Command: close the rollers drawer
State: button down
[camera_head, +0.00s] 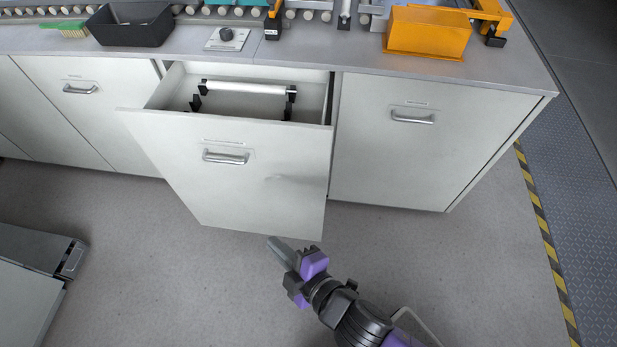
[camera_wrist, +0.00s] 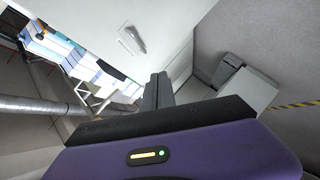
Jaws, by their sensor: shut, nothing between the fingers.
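The rollers drawer (camera_head: 235,165) is a white drawer pulled out from the grey counter, with a silver bar handle (camera_head: 226,157) on its front. Inside it a white roller (camera_head: 243,88) rests on black holders. My gripper (camera_head: 281,246) is shut and empty, in front of the drawer near its lower front edge, below and right of the handle. In the wrist view my shut fingers (camera_wrist: 158,90) point toward a white panel (camera_wrist: 150,28) with a handle (camera_wrist: 134,38). I cannot tell whether the fingers touch the drawer front.
Shut cabinet fronts with handles flank the drawer, at right (camera_head: 405,140) and left (camera_head: 85,105). The countertop holds a black tray (camera_head: 131,26), a knob box (camera_head: 226,38) and an orange bin (camera_head: 428,32). A grey cabinet (camera_head: 35,262) stands at lower left. The floor between is clear.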

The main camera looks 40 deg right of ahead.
aim_at(319, 111)
jog(key=w+f+n+h+b, duration=0.1)
jog(key=w+f+n+h, duration=0.2)
jog(key=w+f+n, duration=0.25)
jog(key=w+d+n+g+h, duration=0.1)
jog(key=d+n+g+h, duration=0.2)
jog(key=d+n+h, duration=0.7)
jog(key=shift+m+y, duration=0.6)
jog(key=shift+m, duration=0.05)
jog(key=x, duration=0.4)
jog(key=b+x, duration=0.1)
jog(key=x, duration=0.8)
jog(key=shift+s+d+b, duration=0.15)
jog(key=shift+d+b, duration=0.15)
jog(key=shift+d, duration=0.15)
jog(key=shift+w+d, duration=0.45)
jog(key=w+d+b, duration=0.6)
jog(key=w+d, duration=1)
jog(key=shift+w+d+f, duration=0.15)
jog(key=shift+w+d, duration=0.2)
jog(key=shift+d, duration=0.05)
jog(key=shift+w+d+b, duration=0.35)
jog(key=shift+b, duration=0.1)
jog(key=shift+w+r, duration=0.1)
jog(key=shift+r, duration=0.2)
